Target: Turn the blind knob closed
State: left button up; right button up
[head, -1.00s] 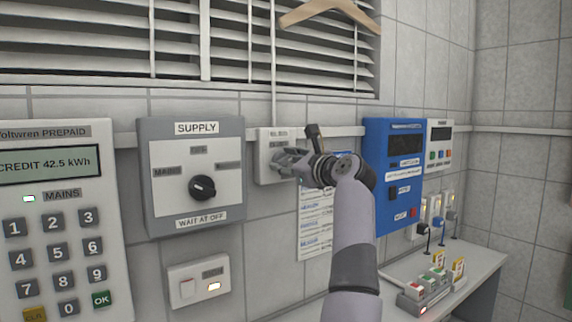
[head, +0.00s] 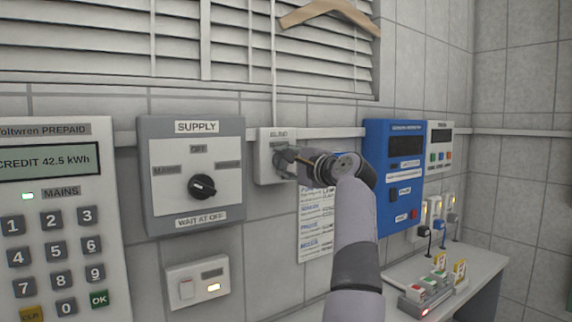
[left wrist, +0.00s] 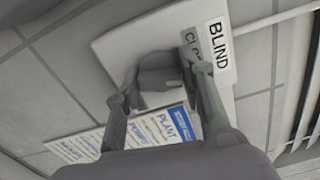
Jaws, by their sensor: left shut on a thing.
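The blind control box (head: 265,166) is a small pale box on the tiled wall, with a "BLIND" label on top. My left gripper (head: 284,160) is at its front and partly hides the dial. In the left wrist view, its two fingers (left wrist: 160,80) are shut on the grey blind knob (left wrist: 160,64), one finger on each side. A label beginning "CLO" shows beside the knob, partly hidden. The window blind (head: 110,45) above has its slats lying nearly flat against each other, with only thin dark lines between them. My right gripper is not in view.
The supply switch panel (head: 222,135) is left of the blind box, and the prepaid meter (head: 110,225) is at far left. A blue unit (head: 378,165) is close to the right of my arm. A wooden hanger (head: 330,14) hangs above. A bench (head: 480,262) stands lower right.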

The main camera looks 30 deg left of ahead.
pick_arm(q)
jog(key=shift+f+n, duration=0.1)
jog(key=shift+n, duration=1.2)
jog(key=o, duration=1.2)
jog(key=shift+c, duration=0.2)
jog(key=shift+d, duration=0.15)
jog(key=v, duration=0.7)
jog(key=shift+s+d, duration=0.1)
